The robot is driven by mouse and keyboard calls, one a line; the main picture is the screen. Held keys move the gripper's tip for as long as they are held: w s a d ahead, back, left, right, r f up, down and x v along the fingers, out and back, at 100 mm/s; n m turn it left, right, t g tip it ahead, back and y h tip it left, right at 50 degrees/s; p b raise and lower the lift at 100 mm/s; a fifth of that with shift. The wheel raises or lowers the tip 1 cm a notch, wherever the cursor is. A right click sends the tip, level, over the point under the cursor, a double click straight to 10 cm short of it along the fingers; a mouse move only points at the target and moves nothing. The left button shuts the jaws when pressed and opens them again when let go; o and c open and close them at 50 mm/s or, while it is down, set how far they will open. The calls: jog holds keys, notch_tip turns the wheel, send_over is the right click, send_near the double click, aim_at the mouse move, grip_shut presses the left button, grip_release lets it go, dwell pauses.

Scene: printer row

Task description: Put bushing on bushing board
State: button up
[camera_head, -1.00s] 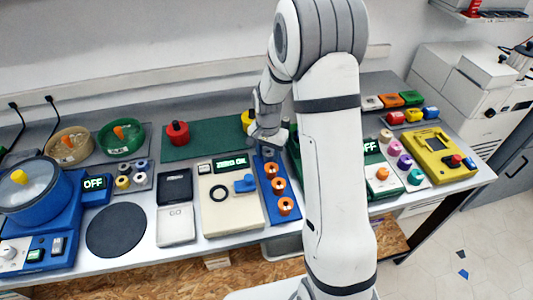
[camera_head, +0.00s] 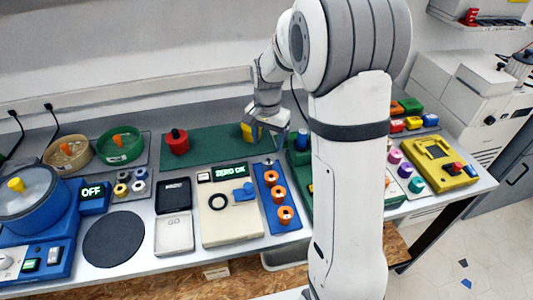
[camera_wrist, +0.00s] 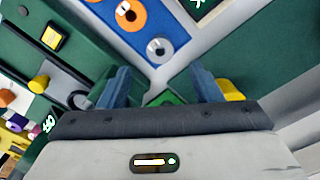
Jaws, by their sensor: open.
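The blue bushing board (camera_head: 265,208) lies on the bench right of the cream tester. It carries three orange bushings, the far one (camera_head: 271,178), the middle one (camera_head: 279,194) and the near one (camera_head: 286,215). At its far end is a small grey round post (camera_head: 268,162) with no orange bushing around it. My gripper (camera_head: 267,143) is open and empty, above the bench beyond the board's far end. No loose orange bushing is in view.
A yellow object (camera_head: 247,132) stands close beside my gripper at the green mat (camera_head: 210,147), with a red knobbed object (camera_head: 177,141) further left. Dark green fixtures (camera_head: 300,152) stand right of the gripper. My arm hides part of the bench.

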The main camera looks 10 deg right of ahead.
jog(key=s+r+n+t, duration=0.1)
jog(key=s+r+n, duration=0.2)
jog(key=s+r, duration=0.65)
jog(key=s+n+t, duration=0.2)
jog(key=s+n, duration=0.2)
jog(key=s, duration=1)
jog(key=shift+f+n, duration=0.15)
jog(key=shift+n, duration=0.25)
